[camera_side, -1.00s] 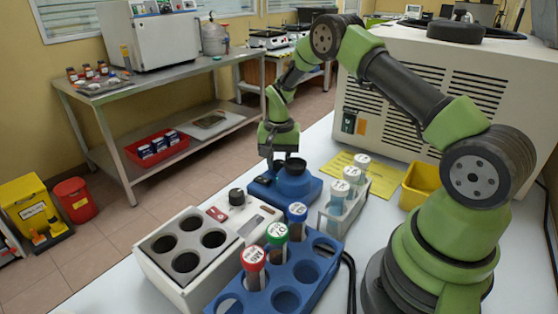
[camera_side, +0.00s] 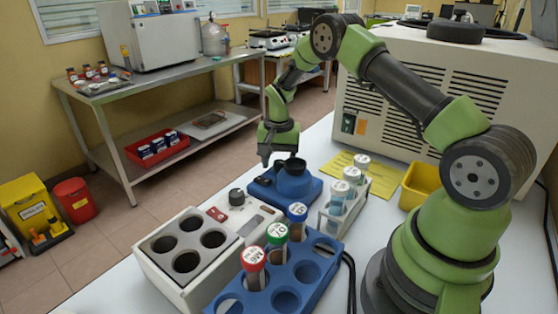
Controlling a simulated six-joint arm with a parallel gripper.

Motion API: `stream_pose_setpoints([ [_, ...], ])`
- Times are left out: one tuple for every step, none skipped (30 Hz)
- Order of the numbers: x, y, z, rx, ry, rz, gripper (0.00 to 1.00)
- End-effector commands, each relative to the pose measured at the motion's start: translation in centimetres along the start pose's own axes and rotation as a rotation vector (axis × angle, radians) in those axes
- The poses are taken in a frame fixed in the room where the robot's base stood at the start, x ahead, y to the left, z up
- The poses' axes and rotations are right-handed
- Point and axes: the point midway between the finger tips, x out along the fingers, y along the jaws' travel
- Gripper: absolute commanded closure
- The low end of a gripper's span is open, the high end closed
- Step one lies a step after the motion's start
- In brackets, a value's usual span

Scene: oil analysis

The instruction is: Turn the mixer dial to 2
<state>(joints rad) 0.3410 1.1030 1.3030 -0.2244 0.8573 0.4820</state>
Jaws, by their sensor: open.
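A blue mixer (camera_side: 297,185) with a dark round cup on top stands on the white table. Its lower left part reaches under my gripper (camera_side: 277,160). My gripper points down, open and empty, just above and to the left of the mixer's cup. I cannot make out the mixer's dial or its numbers; that part is small and partly below the fingers. A white heater block (camera_side: 190,255) with several round wells stands in front, with a black knob (camera_side: 236,197) and a red switch on its top panel.
A blue rack (camera_side: 305,273) holds tubes with red, green and blue caps (camera_side: 297,212). A clear rack (camera_side: 345,205) with white-capped tubes stands right of the mixer. A yellow bin (camera_side: 421,183) and a yellow sheet lie farther right. A black cable runs beside the blue rack.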

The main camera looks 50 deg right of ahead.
Motion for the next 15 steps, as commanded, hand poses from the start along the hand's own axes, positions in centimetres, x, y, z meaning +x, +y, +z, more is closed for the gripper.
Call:
stream_pose_setpoints([
  [-0.4,0.0,0.0,0.0,0.001,-0.001,0.43],
  [-0.7,0.0,-0.1,0.0,0.002,-0.002,0.43],
  [-1.3,-0.1,-0.1,0.0,0.003,-0.003,0.43],
  [-1.7,-0.1,-0.1,0.0,0.003,-0.003,0.43],
  [-2.3,-0.1,-0.1,0.0,0.004,-0.004,0.43],
  [-3.1,-0.1,-0.1,-0.001,0.004,-0.004,0.43],
  [-3.8,-0.1,-0.1,-0.001,0.006,-0.004,0.43],
  [-4.4,-0.1,-0.1,0.0,0.005,-0.004,0.43],
  [-5.2,-0.1,-0.1,0.001,0.005,-0.004,0.43],
  [-5.8,-0.1,-0.1,0.0,0.005,-0.005,0.43],
  [-6.4,-0.1,-0.1,0.0,0.005,-0.004,0.43],
  [-7.1,0.0,-0.1,0.0,0.004,-0.003,0.43],
  [-7.6,0.0,-0.1,0.0,0.004,-0.003,0.43],
  [-8.0,0.0,0.0,0.001,0.003,-0.003,0.43],
  [-8.6,-0.1,-0.1,0.0,0.003,-0.003,0.43],
])
